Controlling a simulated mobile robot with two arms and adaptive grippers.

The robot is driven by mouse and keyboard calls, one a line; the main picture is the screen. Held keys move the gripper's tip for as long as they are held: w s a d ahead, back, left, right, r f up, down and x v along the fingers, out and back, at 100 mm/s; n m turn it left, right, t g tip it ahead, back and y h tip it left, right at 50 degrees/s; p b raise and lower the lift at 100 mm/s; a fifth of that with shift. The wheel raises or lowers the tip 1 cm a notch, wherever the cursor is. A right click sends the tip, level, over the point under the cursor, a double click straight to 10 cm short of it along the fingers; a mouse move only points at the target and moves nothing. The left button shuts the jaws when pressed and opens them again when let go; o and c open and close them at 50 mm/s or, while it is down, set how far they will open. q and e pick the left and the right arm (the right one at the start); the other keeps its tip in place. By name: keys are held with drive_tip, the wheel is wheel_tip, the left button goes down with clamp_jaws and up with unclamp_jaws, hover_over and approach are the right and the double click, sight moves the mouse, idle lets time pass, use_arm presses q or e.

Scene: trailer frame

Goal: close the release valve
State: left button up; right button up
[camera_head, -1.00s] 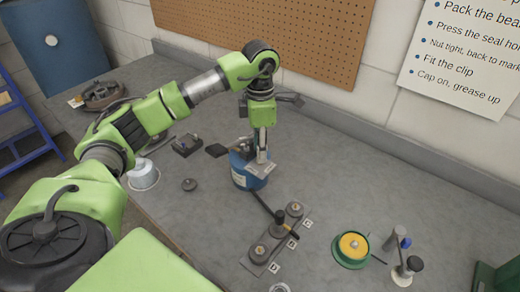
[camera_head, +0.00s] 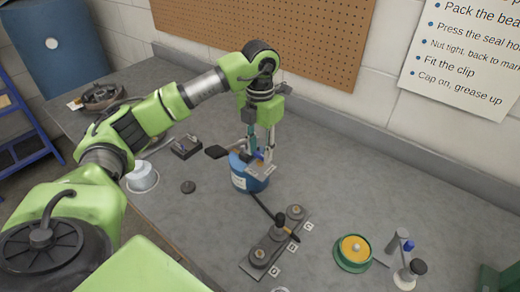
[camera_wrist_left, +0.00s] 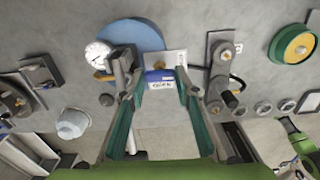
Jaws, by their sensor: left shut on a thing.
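A blue canister (camera_head: 243,181) stands on the grey bench below my left gripper (camera_head: 261,153). Its round blue body shows in the left wrist view (camera_wrist_left: 138,33), partly behind a finger. A pale plate (camera_head: 263,170) sits at its top, by the fingertips. In the left wrist view my left gripper (camera_wrist_left: 160,76) has its fingers on either side of a small blue release valve part (camera_wrist_left: 158,76) with a white label below it. The gripper is shut on this part. The fingers hide some of the valve, and its exact setting cannot be told. My right gripper is not in view.
A black hose runs from the canister to a grey fitting plate (camera_head: 257,258) with knobs. A green and yellow spool (camera_head: 353,250) and a small stand (camera_head: 405,270) are to the right. A white gauge (camera_wrist_left: 97,53) is beside the canister. A pegboard wall (camera_head: 260,30) is behind.

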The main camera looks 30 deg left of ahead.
sight(261, 154)
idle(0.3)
use_arm(q)
drive_tip(key=o, duration=1.1)
drive_tip(key=shift+w+r, duration=0.1)
drive_tip(key=shift+r, duration=0.4)
wheel_tip(261, 154, up, 7)
drive_tip(key=shift+d+r, duration=0.1)
drive_tip(key=shift+d, duration=0.05)
